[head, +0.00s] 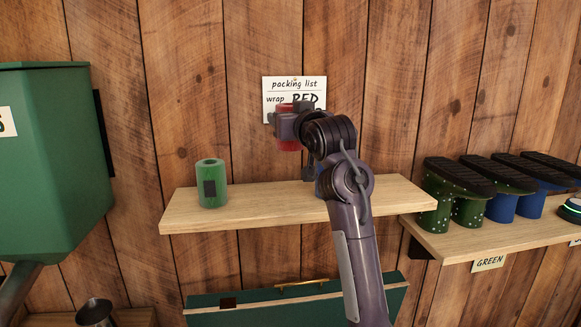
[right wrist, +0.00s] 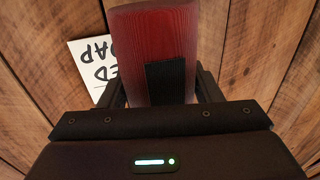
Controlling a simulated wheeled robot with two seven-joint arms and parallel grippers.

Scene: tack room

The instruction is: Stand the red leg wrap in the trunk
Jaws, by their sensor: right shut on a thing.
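My right gripper (head: 290,122) is shut on the red leg wrap (head: 288,145) and holds it above the wooden shelf, in front of the packing list on the wall. In the right wrist view the red leg wrap (right wrist: 148,45) sits between the fingers, its black fastener patch facing the camera. The green trunk (head: 240,312) shows at the bottom of the head view, with a brass handle; its inside is mostly out of view. My left gripper is not in view.
A green wrap (head: 212,184) stands on the shelf (head: 250,211). A blue item behind my arm is mostly hidden. A right-hand shelf (head: 475,238) holds several boots. A green hopper (head: 45,160) is at left, a metal cup (head: 95,312) below it.

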